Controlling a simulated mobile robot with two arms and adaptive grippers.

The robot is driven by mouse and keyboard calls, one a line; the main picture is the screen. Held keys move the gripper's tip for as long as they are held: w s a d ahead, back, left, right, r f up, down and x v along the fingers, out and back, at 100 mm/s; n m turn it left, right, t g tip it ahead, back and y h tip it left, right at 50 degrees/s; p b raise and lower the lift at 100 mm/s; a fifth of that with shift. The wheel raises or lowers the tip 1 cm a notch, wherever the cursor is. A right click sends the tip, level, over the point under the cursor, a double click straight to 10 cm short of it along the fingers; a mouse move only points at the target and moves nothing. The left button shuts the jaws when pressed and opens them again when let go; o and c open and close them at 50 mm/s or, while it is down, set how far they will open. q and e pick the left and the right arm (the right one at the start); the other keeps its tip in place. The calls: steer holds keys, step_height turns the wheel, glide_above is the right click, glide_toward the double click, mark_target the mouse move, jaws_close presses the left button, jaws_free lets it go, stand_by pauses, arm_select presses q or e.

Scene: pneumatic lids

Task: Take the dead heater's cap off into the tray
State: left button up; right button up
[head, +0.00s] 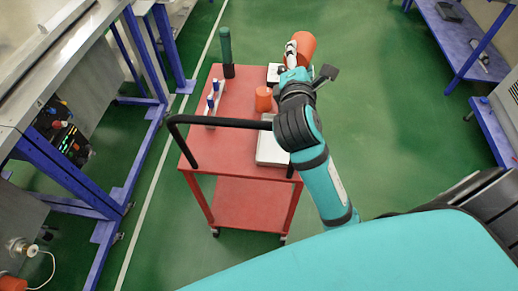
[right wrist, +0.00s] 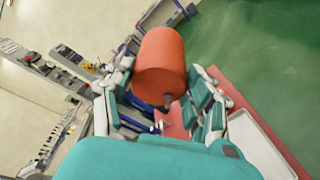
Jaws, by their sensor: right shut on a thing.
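An orange cap (head: 303,42) is held by my right gripper (head: 293,57) above the far right corner of the red cart. In the right wrist view the cap (right wrist: 160,62) is a plain orange cylinder between the fingers of the right gripper (right wrist: 160,100). A dark stub shows at its near end. A white tray (head: 270,153) lies on the cart's near right part, partly hidden by my right arm. The tray also shows in the right wrist view (right wrist: 258,148). My left gripper is not in view. I cannot tell which thing is the dead heater.
The red cart (head: 232,95) carries another orange cap (head: 263,98), a dark green bottle (head: 225,48) and a rack with blue-topped items (head: 213,100). Its black handle (head: 215,121) crosses the near side. A blue-framed bench (head: 70,165) stands left. Green floor (head: 390,120) is clear at right.

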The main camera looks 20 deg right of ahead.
steer(key=o, duration=1.3)
steer(key=shift+c, duration=0.2)
steer(key=shift+r, duration=0.3)
step_height(320, 180, up, 10)
steer(key=shift+f, duration=0.25)
steer(key=shift+f, duration=0.1)
